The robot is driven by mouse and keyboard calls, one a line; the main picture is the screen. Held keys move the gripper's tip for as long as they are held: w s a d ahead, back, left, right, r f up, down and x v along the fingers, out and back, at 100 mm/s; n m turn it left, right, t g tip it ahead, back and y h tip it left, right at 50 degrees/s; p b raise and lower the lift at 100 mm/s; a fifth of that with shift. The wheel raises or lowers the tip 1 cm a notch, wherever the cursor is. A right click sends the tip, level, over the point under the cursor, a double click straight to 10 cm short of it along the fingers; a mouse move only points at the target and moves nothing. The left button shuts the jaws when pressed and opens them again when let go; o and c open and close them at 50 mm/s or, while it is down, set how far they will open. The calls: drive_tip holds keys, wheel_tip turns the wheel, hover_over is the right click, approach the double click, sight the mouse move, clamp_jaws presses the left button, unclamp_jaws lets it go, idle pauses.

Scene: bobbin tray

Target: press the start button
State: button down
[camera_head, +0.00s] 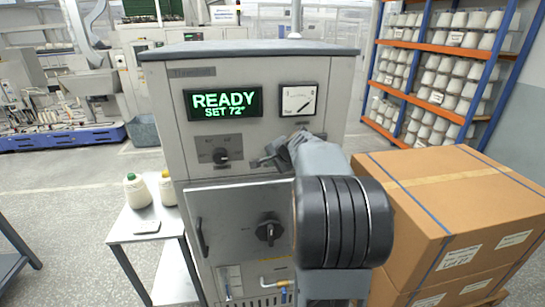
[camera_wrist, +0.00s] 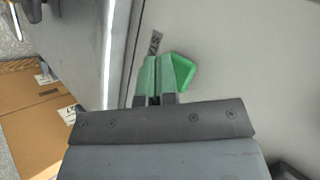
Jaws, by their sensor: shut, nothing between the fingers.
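The grey machine cabinet (camera_head: 240,150) has a lit display (camera_head: 223,103) reading "READY SET 72°". In the wrist view a green button (camera_wrist: 183,70) sits on the grey panel (camera_wrist: 240,60), beside a small label (camera_wrist: 155,43) that is only partly readable. My gripper (camera_wrist: 155,62) is shut and empty, its green-looking fingertips just left of the button's visible part and overlapping it in the picture. I cannot tell whether they touch it. In the head view my gripper (camera_head: 268,158) is at the panel below the gauge, and the button is hidden there.
A black knob (camera_head: 221,156) is left of my gripper, and a dark rotary handle (camera_head: 269,230) is on the door below. Stacked cardboard boxes (camera_head: 455,200) stand close on the right. A small table (camera_head: 150,222) with bottles is on the left.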

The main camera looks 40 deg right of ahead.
drive_tip(key=shift+w+d, duration=0.2)
drive_tip(key=shift+w, duration=0.2)
idle(0.3)
drive_tip(key=shift+s, duration=0.1)
drive_tip(key=shift+s+a+b, duration=0.4)
drive_tip(key=shift+s, duration=0.3)
drive_tip(key=shift+s+a+b, duration=0.35)
drive_tip(key=shift+s, duration=0.4)
drive_tip(key=shift+s+a+b, duration=0.4)
drive_tip(key=shift+s, duration=0.35)
drive_tip(key=shift+s+a+b, duration=0.35)
drive_tip(key=shift+s, duration=0.4)
